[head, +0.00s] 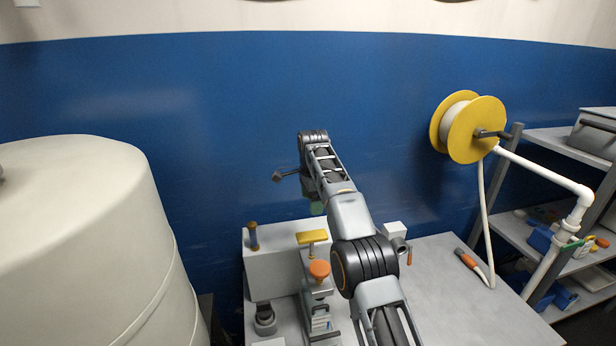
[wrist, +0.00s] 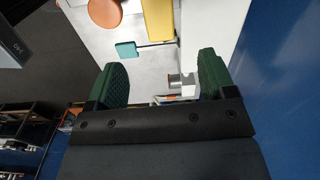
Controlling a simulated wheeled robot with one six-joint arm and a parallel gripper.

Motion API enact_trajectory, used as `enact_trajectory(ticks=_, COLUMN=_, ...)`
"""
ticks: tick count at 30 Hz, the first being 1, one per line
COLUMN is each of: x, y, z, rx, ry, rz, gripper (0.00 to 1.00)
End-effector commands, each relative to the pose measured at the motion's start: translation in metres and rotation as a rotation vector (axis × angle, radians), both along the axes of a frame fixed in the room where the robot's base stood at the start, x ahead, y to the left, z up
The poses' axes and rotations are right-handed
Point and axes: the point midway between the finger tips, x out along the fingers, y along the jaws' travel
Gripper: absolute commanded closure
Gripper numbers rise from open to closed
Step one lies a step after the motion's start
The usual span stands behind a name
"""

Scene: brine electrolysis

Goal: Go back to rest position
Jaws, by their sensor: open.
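My gripper (wrist: 163,72) shows in the wrist view with its two green ribbed finger pads set wide apart and nothing between them. In the head view my arm reaches out over the workbench (head: 438,272), and a bit of green pad shows below its far end; the rest of the gripper is hidden there. The gripper is above the back of the bench equipment, near the white box (head: 268,272). The yellow bar (head: 312,237) and orange knob (head: 319,270) are close by. In the wrist view the orange knob (wrist: 104,12) and yellow bar (wrist: 157,18) lie beyond the fingertips.
A large pale tank (head: 80,230) stands at the left. At the right are a yellow spool (head: 474,130) on a pipe stand, an orange-tipped tool (head: 467,260) on the bench, and shelves (head: 560,142). A blue wall (head: 220,110) closes off the back.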

Motion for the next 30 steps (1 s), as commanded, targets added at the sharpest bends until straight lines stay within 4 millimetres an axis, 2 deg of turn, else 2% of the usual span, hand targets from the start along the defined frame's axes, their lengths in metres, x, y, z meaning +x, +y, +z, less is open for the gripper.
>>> enact_trajectory(ticks=3, x=0.008, y=0.002, z=-0.004, rx=0.005, ry=-0.039, rz=0.139, gripper=0.23)
enact_trajectory(ticks=7, x=0.01, y=0.002, z=-0.048, rx=-0.003, ry=-0.009, rz=0.381, gripper=0.23)
enact_trajectory(ticks=10, x=0.001, y=-0.002, z=-0.06, rx=-0.004, ry=-0.007, rz=0.553, gripper=0.23)
enact_trajectory(ticks=14, x=-0.021, y=-0.015, z=-0.062, rx=-0.01, ry=-0.022, rz=0.758, gripper=0.23)
enact_trajectory(ticks=20, x=-0.078, y=-0.044, z=-0.055, rx=-0.031, ry=-0.065, rz=1.028, gripper=0.23)
enact_trajectory(ticks=23, x=-0.115, y=-0.059, z=-0.051, rx=-0.05, ry=-0.092, rz=1.138, gripper=0.23)
enact_trajectory(ticks=30, x=-0.219, y=-0.094, z=-0.055, rx=-0.111, ry=-0.162, rz=1.328, gripper=0.23)
